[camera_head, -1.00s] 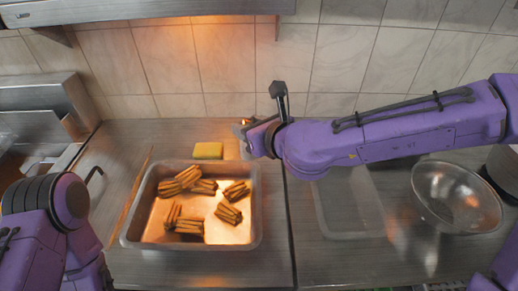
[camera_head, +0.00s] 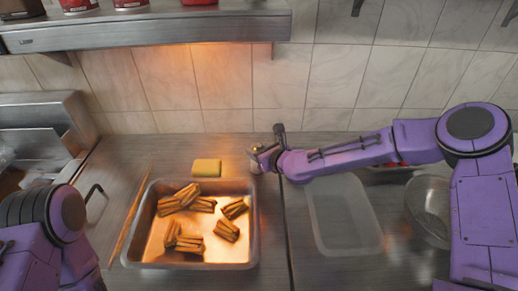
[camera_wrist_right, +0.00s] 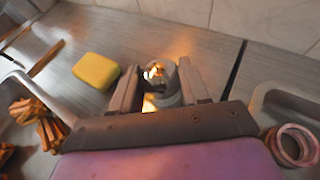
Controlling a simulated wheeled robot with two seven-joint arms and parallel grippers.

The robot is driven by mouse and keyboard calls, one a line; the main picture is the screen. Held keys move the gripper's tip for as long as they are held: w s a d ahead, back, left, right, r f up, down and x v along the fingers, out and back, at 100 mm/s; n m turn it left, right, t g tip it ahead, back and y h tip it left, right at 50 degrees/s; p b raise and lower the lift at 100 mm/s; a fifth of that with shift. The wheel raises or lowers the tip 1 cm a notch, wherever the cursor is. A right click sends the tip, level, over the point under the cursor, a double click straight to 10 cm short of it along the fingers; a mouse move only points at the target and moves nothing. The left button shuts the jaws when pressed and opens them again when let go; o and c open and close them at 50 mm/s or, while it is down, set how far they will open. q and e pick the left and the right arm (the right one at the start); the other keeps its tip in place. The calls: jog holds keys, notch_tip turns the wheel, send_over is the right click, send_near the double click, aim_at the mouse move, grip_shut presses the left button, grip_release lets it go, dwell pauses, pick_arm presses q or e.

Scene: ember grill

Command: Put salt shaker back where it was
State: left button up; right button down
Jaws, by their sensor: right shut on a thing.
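The salt shaker (camera_wrist_right: 160,88), a small glass-like shaker with a shiny metal top, is between the fingers of my right gripper (camera_wrist_right: 158,72), which is shut on it. In the head view, my right gripper (camera_head: 266,156) is at the back of the counter, right of the yellow sponge and behind the tray's right corner. The shaker (camera_head: 254,160) is partly hidden there. I cannot tell whether its base touches the counter. My left arm is at the left edge of the head view; its gripper is out of view.
A metal tray (camera_head: 255,225) with several bundles of brown sticks sits in front. A yellow sponge (camera_head: 206,168) lies behind it. A clear container (camera_head: 345,215) and a metal bowl (camera_head: 425,208) are to the right. A shelf (camera_head: 150,28) overhangs the tiled wall.

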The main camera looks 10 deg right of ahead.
jog(key=shift+f, duration=0.1)
jog(key=c, duration=0.5)
grip_release()
jog(key=shift+c, duration=0.2)
jog(key=shift+s+r, duration=0.1)
jog(key=shift+r, duration=0.2)
jog(key=b+v, duration=0.1)
jog(key=v, duration=1)
jog(key=shift+s, duration=0.4)
jog(key=shift+d+r, duration=0.1)
jog(key=shift+r, duration=0.05)
jog(key=shift+r, duration=0.15)
